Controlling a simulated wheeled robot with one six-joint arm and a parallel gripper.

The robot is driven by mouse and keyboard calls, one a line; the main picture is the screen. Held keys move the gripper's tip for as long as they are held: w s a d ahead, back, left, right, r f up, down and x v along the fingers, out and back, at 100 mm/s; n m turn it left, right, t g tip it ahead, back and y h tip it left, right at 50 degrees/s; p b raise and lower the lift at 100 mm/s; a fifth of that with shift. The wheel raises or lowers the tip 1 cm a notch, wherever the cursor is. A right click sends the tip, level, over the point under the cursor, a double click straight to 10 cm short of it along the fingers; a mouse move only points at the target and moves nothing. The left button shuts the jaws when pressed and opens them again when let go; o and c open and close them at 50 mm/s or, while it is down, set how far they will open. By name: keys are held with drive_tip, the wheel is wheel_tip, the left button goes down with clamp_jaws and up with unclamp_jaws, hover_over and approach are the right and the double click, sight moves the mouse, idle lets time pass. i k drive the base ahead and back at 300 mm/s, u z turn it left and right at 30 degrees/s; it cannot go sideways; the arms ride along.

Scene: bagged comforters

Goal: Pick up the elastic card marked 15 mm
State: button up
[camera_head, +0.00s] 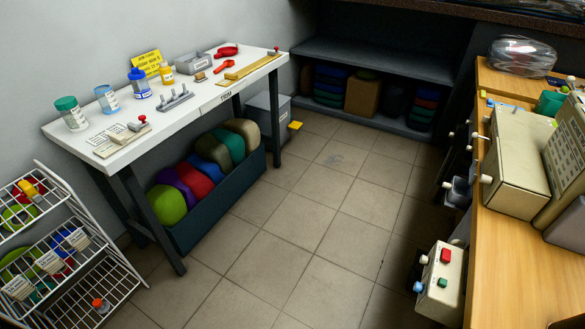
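Small pale cards (105,135) lie flat near the front left end of the white table. Their markings are too small to read, so I cannot tell whether one is the elastic card marked 15 mm. A flat beige piece (122,141) lies close beside them, next to a small grey item with a red knob (138,123). My gripper is not in view.
The white table (205,100) also bears jars, a metal tray (192,62), a pegged rack (175,98) and red tools. A wire rack (70,245) with white labels stands at lower left. Tiled floor (300,220) is clear between the table and the wooden counter (500,250).

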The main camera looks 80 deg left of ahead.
sight(50, 262)
drive_tip(key=u, duration=4.25)
drive_tip(key=i, duration=0.2)
drive_tip(key=z, duration=1.55)
drive_tip(key=i, duration=1.85)
drive_tip(key=u, duration=3.55)
